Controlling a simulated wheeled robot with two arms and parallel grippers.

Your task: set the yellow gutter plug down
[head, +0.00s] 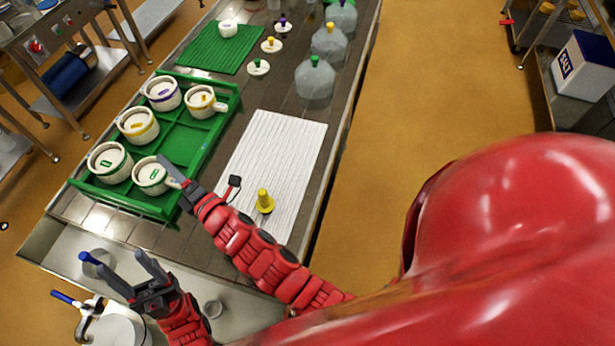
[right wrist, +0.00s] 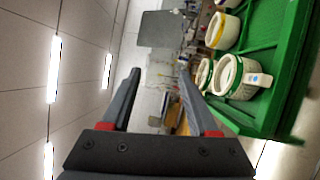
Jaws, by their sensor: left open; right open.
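The yellow gutter plug (head: 264,202) stands upright on the near part of the white ribbed mat (head: 283,140), touched by no gripper. My right gripper (head: 204,175) is open and empty, left of the plug and over the right edge of the green crate (head: 207,133). One of its fingers overlaps the edge of a white mould with a green label (head: 150,174) in the head view; I cannot tell if they touch. The right wrist view shows the open right jaws (right wrist: 158,72) with nothing between them. My left gripper (head: 118,268) is open and empty at the lower left.
Several white moulds, including a purple-marked one (head: 163,93), sit in the crate. Beyond are a green mat (head: 205,48) and saucers with coloured pegs (head: 258,67). Clear domed vessels (head: 316,80) line the counter's right edge. Most of the white mat is bare.

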